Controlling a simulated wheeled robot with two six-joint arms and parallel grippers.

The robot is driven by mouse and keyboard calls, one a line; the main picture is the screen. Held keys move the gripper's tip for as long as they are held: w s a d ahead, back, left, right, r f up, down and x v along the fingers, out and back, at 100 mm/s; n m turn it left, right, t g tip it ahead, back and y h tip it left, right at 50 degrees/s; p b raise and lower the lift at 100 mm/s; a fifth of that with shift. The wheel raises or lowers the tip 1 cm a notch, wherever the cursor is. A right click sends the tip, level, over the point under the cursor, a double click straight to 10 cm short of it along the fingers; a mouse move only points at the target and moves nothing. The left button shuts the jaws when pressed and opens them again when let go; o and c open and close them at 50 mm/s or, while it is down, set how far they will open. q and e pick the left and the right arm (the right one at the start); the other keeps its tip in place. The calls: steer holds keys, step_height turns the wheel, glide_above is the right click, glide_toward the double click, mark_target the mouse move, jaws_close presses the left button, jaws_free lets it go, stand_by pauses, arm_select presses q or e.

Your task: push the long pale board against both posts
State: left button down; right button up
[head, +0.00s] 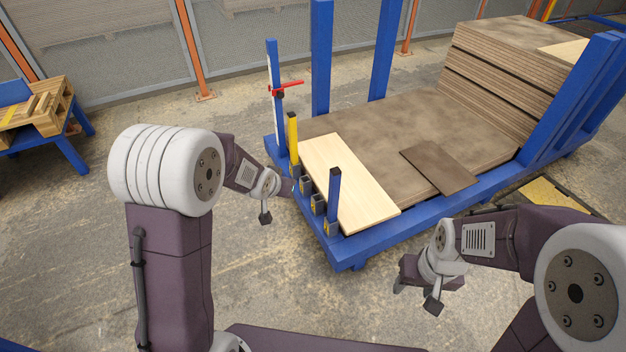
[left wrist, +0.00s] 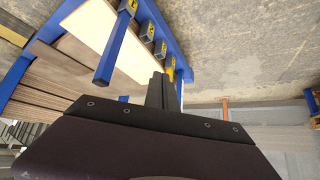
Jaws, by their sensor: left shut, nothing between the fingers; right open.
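The long pale board (head: 352,190) lies flat on the left end of the blue cart, and part of it shows in the left wrist view (left wrist: 85,22). I cannot tell whether the board touches either post. My left gripper (head: 287,188) is shut and empty, just outside the cart's left edge near the yellow-topped post; its fingers (left wrist: 160,90) show in the left wrist view. My right gripper (head: 408,278) is open and empty, in front of the cart.
The blue cart (head: 400,233) has several low sockets between the posts. A brown sheet covers its bed, with a small dark board (head: 440,166) on it. A tall stack of brown boards (head: 500,75) stands at the right. A red-armed upright (head: 276,95) rises at the far left corner.

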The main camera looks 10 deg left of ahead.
arm_select(q)
steer(key=w+d+f+m+t+h+b, duration=0.1)
steer(key=w+f+b, duration=0.4)
steer(key=f, duration=0.7)
steer(key=w+d+f+m+t+h+b, duration=0.1)
steer(key=w+d+f+b, duration=0.3)
steer(key=f, duration=0.9)
steer(key=w+h+b, duration=0.1)
steer(key=w, duration=0.2)
steer(key=shift+d+m+t, duration=0.2)
steer(key=shift+m+t, duration=0.1)
steer(key=shift+t, duration=0.1)
arm_select(e)
step_height(320, 180, down, 11)
steer(key=shift+s+a, duration=0.2)
steer(key=shift+a, duration=0.2)
